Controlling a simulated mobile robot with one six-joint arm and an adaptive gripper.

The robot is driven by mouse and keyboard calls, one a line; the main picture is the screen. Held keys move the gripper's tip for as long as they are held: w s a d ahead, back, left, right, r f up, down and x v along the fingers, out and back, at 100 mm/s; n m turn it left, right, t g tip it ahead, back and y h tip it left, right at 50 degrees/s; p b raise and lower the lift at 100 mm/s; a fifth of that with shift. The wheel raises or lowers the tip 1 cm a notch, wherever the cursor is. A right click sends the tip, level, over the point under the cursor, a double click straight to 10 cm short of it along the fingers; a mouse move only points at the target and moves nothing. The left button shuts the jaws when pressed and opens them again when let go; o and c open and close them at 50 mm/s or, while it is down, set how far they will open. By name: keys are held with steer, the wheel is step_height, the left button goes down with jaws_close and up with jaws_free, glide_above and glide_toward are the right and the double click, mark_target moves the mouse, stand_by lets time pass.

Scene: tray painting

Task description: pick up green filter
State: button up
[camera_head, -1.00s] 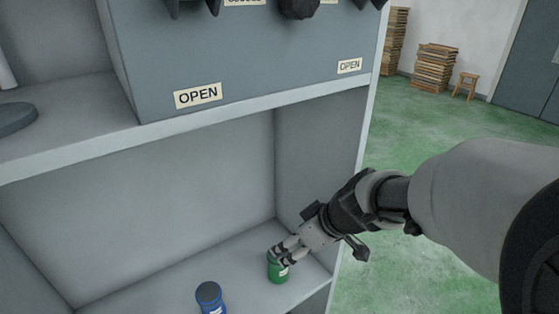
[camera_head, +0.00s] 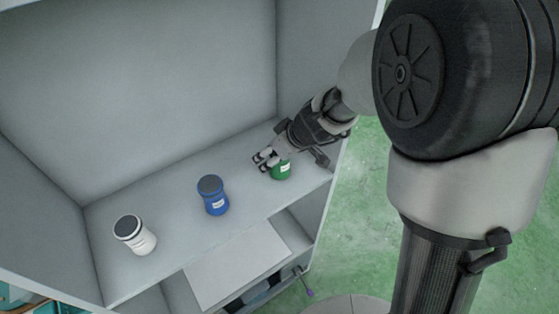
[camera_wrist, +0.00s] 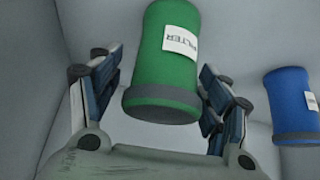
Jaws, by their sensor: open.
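The green filter (camera_head: 281,172) stands on the cabinet shelf near its right end, partly hidden behind my gripper in the head view. In the wrist view the green filter (camera_wrist: 168,62) has a white label reading FILTER and a dark grey end, and it shows between my two fingers. My gripper (camera_head: 263,160) is at the filter, its fingers apart. In the wrist view my gripper (camera_wrist: 165,105) is open, with gaps visible on both sides of the filter.
A blue filter (camera_head: 214,202) stands to the left of the green one, and a white container (camera_head: 141,239) stands further left on the same shelf (camera_head: 180,210). The cabinet's right side wall (camera_head: 306,62) is close to my gripper. Green floor lies to the right.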

steer(key=shift+f, duration=0.1)
steer(key=c, duration=1.2)
